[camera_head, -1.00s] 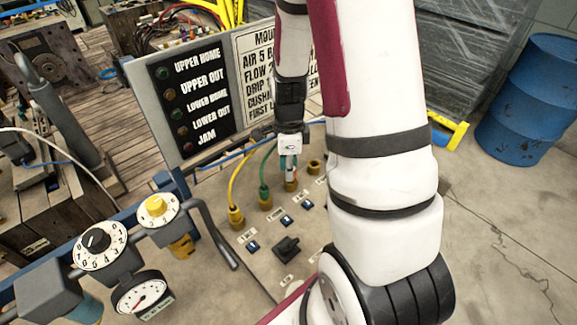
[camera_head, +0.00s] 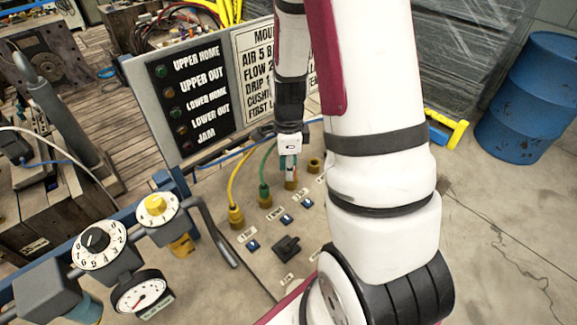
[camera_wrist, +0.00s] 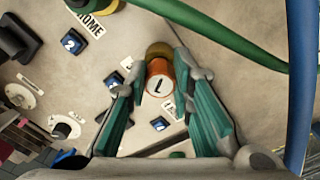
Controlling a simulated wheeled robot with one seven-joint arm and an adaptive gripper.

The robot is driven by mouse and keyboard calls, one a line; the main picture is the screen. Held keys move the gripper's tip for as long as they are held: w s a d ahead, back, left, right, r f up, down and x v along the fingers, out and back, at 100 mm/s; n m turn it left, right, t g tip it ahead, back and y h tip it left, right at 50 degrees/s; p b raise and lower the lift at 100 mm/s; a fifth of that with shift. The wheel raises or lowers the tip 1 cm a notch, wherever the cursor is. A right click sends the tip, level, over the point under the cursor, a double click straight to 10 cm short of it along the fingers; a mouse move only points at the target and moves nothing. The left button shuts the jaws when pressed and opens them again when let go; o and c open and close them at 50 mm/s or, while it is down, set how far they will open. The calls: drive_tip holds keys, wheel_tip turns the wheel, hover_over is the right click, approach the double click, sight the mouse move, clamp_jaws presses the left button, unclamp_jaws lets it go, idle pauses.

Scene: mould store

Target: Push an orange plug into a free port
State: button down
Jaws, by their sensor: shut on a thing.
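An orange plug (camera_wrist: 160,76) with a pale marked end shows in the wrist view between the fingertips of my gripper (camera_wrist: 164,90). The teal-padded fingers are shut on it. A brass port (camera_wrist: 158,50) lies directly behind the plug, partly covered by it; how deep the plug sits I cannot tell. In the head view my gripper (camera_head: 290,170) points down at this brass port (camera_head: 291,184), and the fingers hide most of the plug. Another brass port (camera_head: 314,166) stands open to the right.
A yellow hose fitting (camera_head: 236,217) and a green hose fitting (camera_head: 265,198) stand left of my gripper. Blue switches (camera_head: 286,219) and a black knob (camera_head: 286,247) are in front. A sign board (camera_head: 200,95) rises behind. A blue hose (camera_wrist: 301,80) passes close in the wrist view.

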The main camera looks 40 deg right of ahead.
drive_tip(key=shift+f, duration=0.4)
idle(0.4)
drive_tip(key=c, duration=0.9)
unclamp_jaws()
drive_tip(key=shift+r, duration=0.1)
drive_tip(key=shift+r+p, duration=1.8)
drive_tip(key=shift+r, duration=1.9)
